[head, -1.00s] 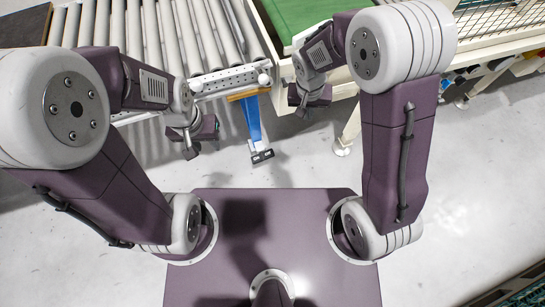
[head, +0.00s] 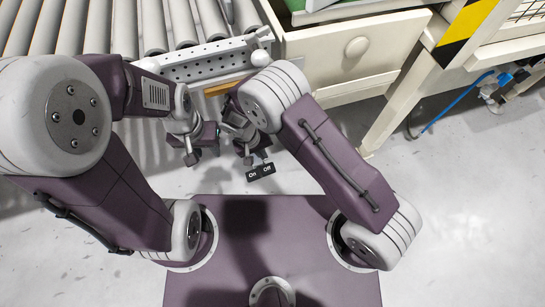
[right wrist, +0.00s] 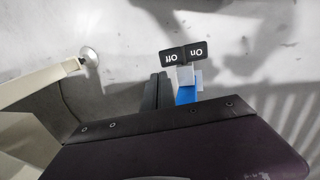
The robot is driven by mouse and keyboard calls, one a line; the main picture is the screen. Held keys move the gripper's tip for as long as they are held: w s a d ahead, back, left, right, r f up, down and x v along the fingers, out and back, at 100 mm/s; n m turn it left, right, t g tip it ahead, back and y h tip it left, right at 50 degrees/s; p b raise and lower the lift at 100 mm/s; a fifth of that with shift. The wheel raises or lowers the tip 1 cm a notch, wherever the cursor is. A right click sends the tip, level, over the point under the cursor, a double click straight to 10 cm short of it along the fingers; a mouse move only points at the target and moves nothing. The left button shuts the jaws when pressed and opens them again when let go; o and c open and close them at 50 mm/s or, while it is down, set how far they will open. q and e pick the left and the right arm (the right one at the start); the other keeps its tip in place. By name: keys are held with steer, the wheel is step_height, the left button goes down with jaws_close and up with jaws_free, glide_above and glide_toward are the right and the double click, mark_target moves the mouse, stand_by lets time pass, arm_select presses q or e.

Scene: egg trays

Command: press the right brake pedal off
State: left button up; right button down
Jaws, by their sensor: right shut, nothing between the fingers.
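The brake pedal pair shows in the head view as two small black pads at the foot of a conveyor, the On pad (head: 253,175) on the left and the Off pad (head: 267,168) on the right. In the right wrist view the Off pad (right wrist: 171,57) and On pad (right wrist: 196,51) appear upside down, with a blue post (right wrist: 186,95) behind them. My right gripper (head: 248,157) is shut and empty, close above the pads in the head view; contact cannot be told. My left gripper (head: 192,157) hangs to the left of the pads; its jaws are unclear.
The roller conveyor (head: 105,25) with a perforated metal rail (head: 205,62) lies beyond the grippers. A cream drawer cabinet (head: 335,60) stands to the right, its leg (head: 395,115) reaching the floor. The grey floor (head: 460,190) at right is open.

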mark_target(274, 168)
steer(key=shift+s, duration=0.1)
steer(key=b+x, duration=0.8)
steer(key=x, duration=0.6)
steer(key=shift+b, duration=0.4)
steer(key=shift+d+f, duration=0.25)
steer(key=shift+d, duration=0.05)
steer(key=shift+d+f, duration=0.45)
steer(key=shift+f, duration=0.25)
steer(key=shift+r, duration=0.1)
steer(key=shift+r+p, duration=0.55)
steer(key=shift+r, duration=0.15)
